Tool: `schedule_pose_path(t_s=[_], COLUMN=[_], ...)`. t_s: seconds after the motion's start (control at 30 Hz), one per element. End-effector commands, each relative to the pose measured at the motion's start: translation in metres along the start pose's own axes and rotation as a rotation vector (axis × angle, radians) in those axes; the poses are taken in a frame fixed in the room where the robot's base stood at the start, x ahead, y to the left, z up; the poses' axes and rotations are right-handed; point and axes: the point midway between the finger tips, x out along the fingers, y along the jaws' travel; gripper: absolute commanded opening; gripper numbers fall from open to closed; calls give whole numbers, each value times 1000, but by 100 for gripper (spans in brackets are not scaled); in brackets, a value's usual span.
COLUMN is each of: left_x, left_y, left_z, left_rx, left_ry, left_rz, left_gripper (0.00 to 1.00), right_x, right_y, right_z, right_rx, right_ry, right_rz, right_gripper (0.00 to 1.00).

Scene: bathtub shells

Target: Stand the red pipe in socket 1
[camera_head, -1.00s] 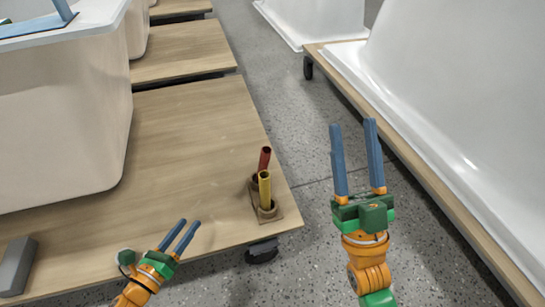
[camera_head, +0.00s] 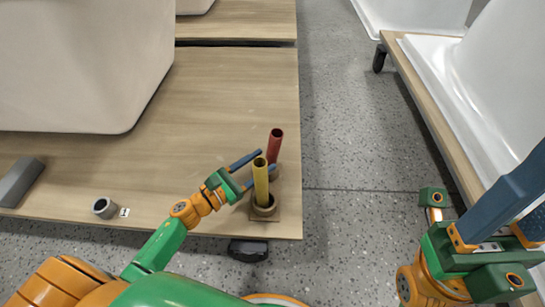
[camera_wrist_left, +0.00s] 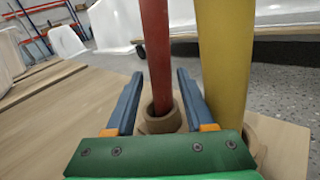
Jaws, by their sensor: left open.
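The red pipe (camera_head: 275,148) stands upright in a brown holder (camera_head: 265,212) near the right edge of the wooden platform. A yellow pipe (camera_head: 261,185) stands in the same holder, nearer me. My left gripper (camera_head: 266,160) is open, its blue fingers reaching in at the pipes. In the left wrist view the red pipe (camera_wrist_left: 157,50) stands between the open fingers, with gaps on both sides. The yellow pipe (camera_wrist_left: 222,70) is just outside the right finger. A grey ring socket (camera_head: 104,207) sits beside a label "1" (camera_head: 124,212). My right gripper (camera_head: 512,205) is open and empty, partly cut off.
A white tub shell (camera_head: 80,65) stands on the platform (camera_head: 210,100) at left. A grey block (camera_head: 20,182) lies at the far left. Another white shell stands on a wheeled platform (camera_head: 430,105) at right. Grey floor lies between the platforms.

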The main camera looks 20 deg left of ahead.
Motion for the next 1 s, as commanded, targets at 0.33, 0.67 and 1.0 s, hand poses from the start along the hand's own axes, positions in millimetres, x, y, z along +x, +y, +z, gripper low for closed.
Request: schedule_pose_path(t_s=[0.33, 0.67, 1.0], left_x=[22, 22, 22], left_y=[0, 0, 3], left_z=[0, 0, 18], left_rx=[-2, -2, -2], left_ry=[1, 0, 0], left_rz=[1, 1, 0], left_gripper=[54, 0, 0], right_x=[-2, -2, 9], right_y=[0, 0, 0], right_z=[-1, -1, 0], right_rx=[2, 2, -2], right_ry=[22, 21, -8], right_rz=[1, 1, -2], right_gripper=[50, 50, 50])
